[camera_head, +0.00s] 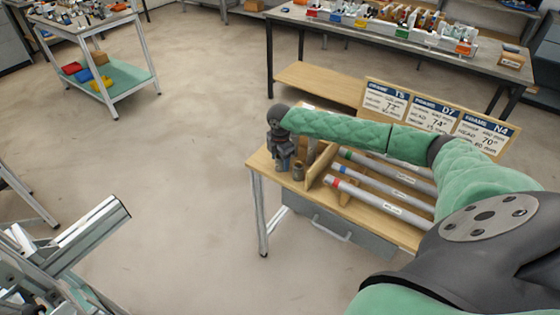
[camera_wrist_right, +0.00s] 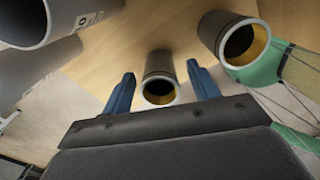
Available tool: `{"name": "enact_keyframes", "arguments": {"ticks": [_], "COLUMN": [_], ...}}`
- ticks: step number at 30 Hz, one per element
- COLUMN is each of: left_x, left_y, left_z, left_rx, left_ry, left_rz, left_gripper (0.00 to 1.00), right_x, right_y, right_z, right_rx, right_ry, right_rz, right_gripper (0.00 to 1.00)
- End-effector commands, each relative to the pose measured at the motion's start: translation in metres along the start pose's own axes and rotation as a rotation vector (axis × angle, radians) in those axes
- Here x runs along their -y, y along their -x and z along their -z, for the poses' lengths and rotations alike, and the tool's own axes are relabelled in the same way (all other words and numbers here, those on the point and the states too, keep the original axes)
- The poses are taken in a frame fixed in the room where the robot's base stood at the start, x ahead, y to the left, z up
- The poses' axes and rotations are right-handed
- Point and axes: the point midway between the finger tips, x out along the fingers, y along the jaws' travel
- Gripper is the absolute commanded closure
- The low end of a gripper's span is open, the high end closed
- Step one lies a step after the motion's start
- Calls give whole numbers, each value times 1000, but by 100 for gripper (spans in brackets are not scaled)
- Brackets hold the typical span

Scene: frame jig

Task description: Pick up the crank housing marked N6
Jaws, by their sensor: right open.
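My right gripper (camera_head: 283,160) points down at the left end of the wooden-topped bench. In the right wrist view its two blue fingers (camera_wrist_right: 162,72) are open. A grey cylindrical housing (camera_wrist_right: 158,78) with a brass-coloured bore lies between the fingers in that picture; I see no contact. A second, similar housing (camera_wrist_right: 235,40) is to its right, outside the fingers. In the head view one small grey housing (camera_head: 298,171) stands just right of the gripper. I cannot read N6 on any housing. My left gripper is not in view.
Several grey tubes with coloured bands (camera_head: 380,198) lie on the bench right of a wooden divider (camera_head: 320,163). A placard board (camera_head: 436,117) stands behind them. A large labelled grey tube (camera_wrist_right: 40,18) is at the wrist view's upper left.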

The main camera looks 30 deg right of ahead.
Motion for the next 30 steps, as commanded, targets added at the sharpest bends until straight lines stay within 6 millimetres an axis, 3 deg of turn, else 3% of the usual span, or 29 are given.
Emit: {"name": "enact_keyframes", "arguments": {"ticks": [8,16,17,28,30], "left_x": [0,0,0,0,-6], "left_y": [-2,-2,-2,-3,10], "left_z": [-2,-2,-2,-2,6], "left_rx": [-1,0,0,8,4], "left_ry": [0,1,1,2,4], "left_rz": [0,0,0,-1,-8], "left_gripper": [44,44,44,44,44], "right_x": [0,0,0,-1,-1], "right_y": [-3,-2,-2,7,15], "right_z": [0,0,0,0,0], "right_rx": [0,0,0,-1,0], "right_ry": [0,0,0,0,0], "right_rz": [0,0,0,-3,-3], "right_gripper": [40,89,92,91,91]}}
